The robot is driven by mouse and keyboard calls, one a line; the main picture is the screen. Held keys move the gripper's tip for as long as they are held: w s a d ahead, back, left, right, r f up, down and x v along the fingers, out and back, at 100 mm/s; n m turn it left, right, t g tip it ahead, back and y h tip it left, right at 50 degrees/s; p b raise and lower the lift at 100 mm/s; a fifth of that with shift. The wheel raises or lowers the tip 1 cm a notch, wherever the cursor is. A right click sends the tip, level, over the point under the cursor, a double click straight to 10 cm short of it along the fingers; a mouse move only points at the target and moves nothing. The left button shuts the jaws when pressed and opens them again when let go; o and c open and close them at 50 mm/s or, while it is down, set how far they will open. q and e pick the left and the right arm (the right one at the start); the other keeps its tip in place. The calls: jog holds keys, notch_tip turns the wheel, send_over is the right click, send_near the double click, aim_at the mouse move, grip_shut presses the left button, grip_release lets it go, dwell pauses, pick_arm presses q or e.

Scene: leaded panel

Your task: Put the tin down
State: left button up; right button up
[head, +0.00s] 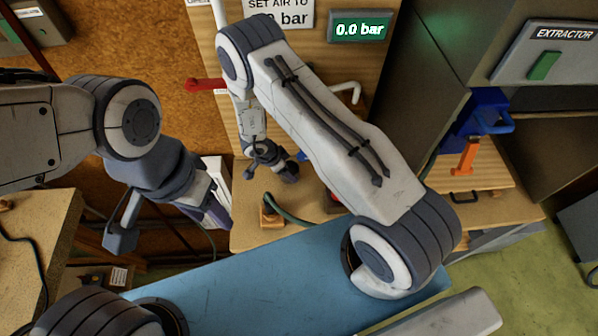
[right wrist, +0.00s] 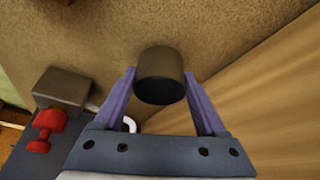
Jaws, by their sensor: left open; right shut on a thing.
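The tin (right wrist: 160,78) shows in the right wrist view as a short dark grey cylinder between the two purple fingers. My right gripper (right wrist: 160,92) is shut on it. The surface behind the tin is speckled tan, and I cannot tell whether the tin touches it. In the head view my right gripper (head: 272,165) is small, above the wooden bench, and the tin is hard to make out there. My left gripper (head: 168,222) is open and empty at the left, fingers pointing down, left of the blue surface.
A wooden bench (head: 250,235) stands below a panel with a red handle (head: 205,85) and a green display (head: 360,28) reading 0.0 bar. A blue device with an orange part (head: 466,155) is at the right. In the right wrist view a dark block (right wrist: 62,88) lies left of the tin.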

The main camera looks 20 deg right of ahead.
aim_at(298, 169)
jog(key=d+b, duration=0.2)
jog(key=s+d+b, duration=0.1)
jog(key=d+b, duration=0.1)
jog(key=shift+f, duration=0.25)
jog(key=shift+s+b, duration=0.1)
jog(key=shift+b, duration=0.2)
jog(key=shift+a, duration=0.1)
jog(key=shift+f, duration=0.1)
jog(key=o, duration=1.5)
jog(key=shift+c, duration=0.2)
jog(key=v, duration=1.2)
jog(key=shift+p, duration=0.35)
